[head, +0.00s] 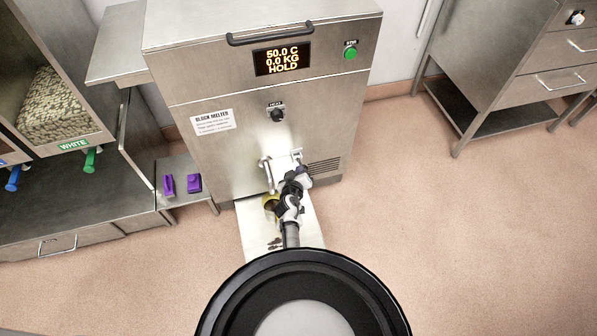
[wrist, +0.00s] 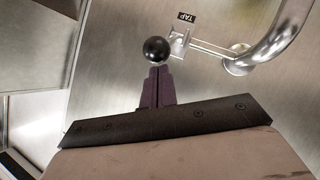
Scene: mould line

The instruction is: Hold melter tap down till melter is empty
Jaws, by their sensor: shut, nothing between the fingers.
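The melter (head: 215,85) is a steel cabinet, and its display (head: 283,58) reads 50.0 C, 0.0 KG, HOLD. The melter tap has a black ball knob (wrist: 156,50) on a lever beside a label reading TAP (wrist: 187,17). A curved steel spout (wrist: 262,55) is at the upper right of the wrist view. My gripper (wrist: 158,72) is shut with nothing between its fingers, its tips right at the knob. I cannot tell whether they touch it.
A white tray or board (head: 255,238) lies under the tap with dark spots on it. Two purple items (head: 194,183) sit on a small side shelf at left. Open floor (head: 430,230) lies to the right.

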